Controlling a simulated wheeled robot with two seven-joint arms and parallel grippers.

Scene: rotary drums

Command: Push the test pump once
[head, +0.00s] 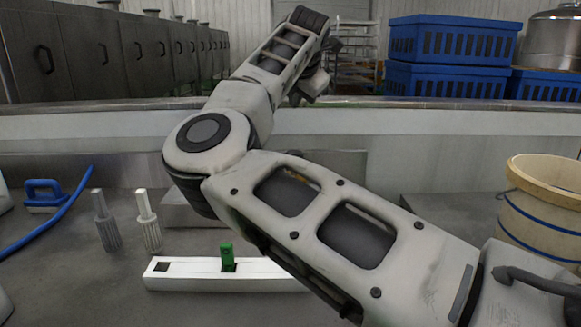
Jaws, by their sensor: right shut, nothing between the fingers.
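A long white block (190,272) lies on the grey worktop at the lower middle, with a dark square opening near its left end. An upright green piece (227,256) stands in a slot in its top. This may be the test pump, but I cannot tell for sure. My right arm crosses in front and hides the block's right end. My right gripper (312,87) is shut and empty, up and far behind the block, partly hidden by my forearm and well apart from the block. My left gripper is not in view.
A grey ribbed handle-like piece (106,222) and a white one (148,222) stand left of the block. A blue clamp-like tool (45,195) and a blue hose (55,222) lie at far left. A cream bucket (545,205) stands at right. Blue crates (450,85) are stacked behind.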

